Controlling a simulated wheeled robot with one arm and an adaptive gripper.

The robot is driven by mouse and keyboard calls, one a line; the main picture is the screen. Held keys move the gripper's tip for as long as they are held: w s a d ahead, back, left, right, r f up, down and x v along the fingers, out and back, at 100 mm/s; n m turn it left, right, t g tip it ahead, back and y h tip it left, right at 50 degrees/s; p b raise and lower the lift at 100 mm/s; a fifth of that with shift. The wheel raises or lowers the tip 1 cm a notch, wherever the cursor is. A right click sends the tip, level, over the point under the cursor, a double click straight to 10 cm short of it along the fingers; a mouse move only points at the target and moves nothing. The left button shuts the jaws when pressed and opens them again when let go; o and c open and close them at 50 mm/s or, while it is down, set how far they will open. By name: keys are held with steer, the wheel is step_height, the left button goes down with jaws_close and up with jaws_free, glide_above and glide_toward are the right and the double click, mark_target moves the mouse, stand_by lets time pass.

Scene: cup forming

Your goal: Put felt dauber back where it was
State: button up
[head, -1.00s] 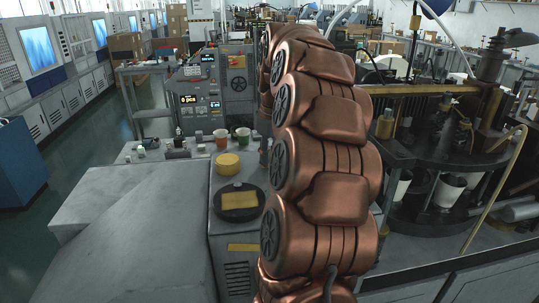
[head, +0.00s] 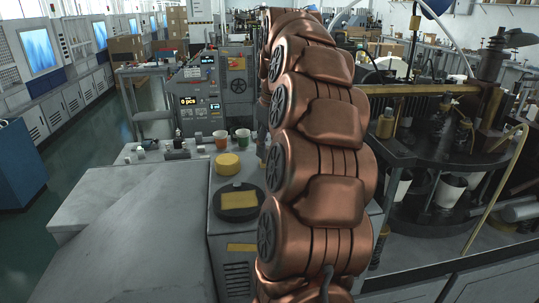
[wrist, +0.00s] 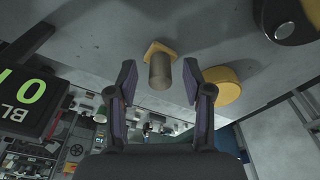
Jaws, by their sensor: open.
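The felt dauber (wrist: 160,72) shows in the wrist view as a grey-brown cylindrical handle with a yellow square pad at its far end, by the grey surface. My gripper (wrist: 158,82) is open, with one finger on each side of the handle and a visible gap on both sides. I cannot tell whether the pad touches the surface. In the head view my copper arm covers the gripper, and I cannot make out the dauber there.
A yellow round block (head: 228,163) sits on the grey cabinet top, close beside my right finger in the wrist view (wrist: 224,88).

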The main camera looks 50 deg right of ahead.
step_height(320, 180, up, 9)
steer(key=s+p, duration=0.1)
steer(key=p, duration=0.2)
steer(key=shift+r, duration=0.2)
stand_by(0.3)
steer(key=shift+a, duration=0.1)
steer(key=shift+s, duration=0.1)
stand_by(0.5)
